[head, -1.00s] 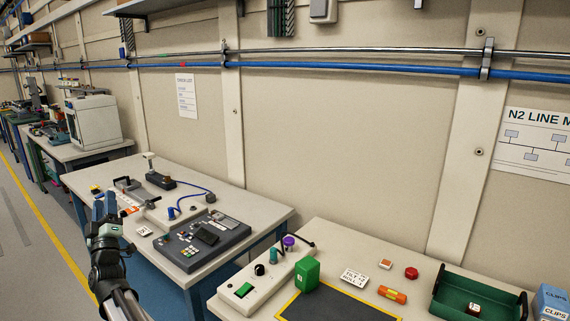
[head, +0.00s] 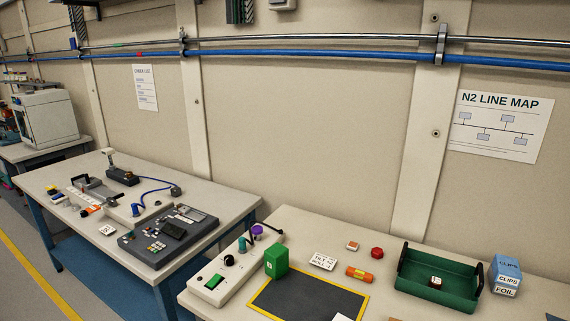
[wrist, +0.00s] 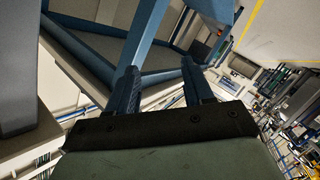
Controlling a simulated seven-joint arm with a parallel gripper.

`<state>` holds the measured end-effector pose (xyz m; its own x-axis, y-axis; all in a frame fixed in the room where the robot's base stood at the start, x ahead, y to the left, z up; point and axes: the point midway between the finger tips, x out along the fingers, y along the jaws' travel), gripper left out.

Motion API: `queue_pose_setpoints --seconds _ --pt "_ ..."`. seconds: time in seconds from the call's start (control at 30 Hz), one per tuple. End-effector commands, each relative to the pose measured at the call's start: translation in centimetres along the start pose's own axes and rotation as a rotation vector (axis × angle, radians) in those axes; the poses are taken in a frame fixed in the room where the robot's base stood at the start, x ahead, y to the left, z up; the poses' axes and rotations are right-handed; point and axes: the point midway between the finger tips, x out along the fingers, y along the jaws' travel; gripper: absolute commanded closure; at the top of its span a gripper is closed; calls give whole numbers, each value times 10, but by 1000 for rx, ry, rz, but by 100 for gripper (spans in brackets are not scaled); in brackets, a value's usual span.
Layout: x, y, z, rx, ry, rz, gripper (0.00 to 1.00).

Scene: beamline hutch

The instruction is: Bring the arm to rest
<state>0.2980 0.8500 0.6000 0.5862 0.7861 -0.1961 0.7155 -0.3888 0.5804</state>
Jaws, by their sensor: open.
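My gripper (wrist: 162,85) shows in the wrist view with its two blue-grey fingers apart and nothing between them. Behind the fingers are blue table legs and frame bars, and the floor with a yellow line. The gripper looks to be beside or below a table's edge; its exact distance from the frame cannot be told. In the head view my arm and gripper are out of the picture.
The left table (head: 225,196) carries a dark keypad panel (head: 168,236) and small tools. The right table (head: 300,220) bears a green block (head: 276,262), a yellow-edged dark mat (head: 310,297), a green tray (head: 437,293) and a clips box (head: 505,270). Aisle floor lies at far left.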

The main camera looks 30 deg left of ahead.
Motion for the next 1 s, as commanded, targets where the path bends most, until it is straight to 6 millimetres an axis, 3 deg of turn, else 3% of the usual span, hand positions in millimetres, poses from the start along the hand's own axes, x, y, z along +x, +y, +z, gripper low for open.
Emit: queue_pose_setpoints --seconds 0.03,0.23,0.3,0.4,0.67,1.0 --pt "-11 -6 30 6 -39 -21 49" --pt "-44 -13 135 61 -176 -97 49" --pt "-56 -4 173 96 -222 -126 49" --pt "-66 15 212 148 -268 -164 49" --pt "-95 69 289 278 -374 -242 49" --pt "-161 128 382 467 -574 -326 49"
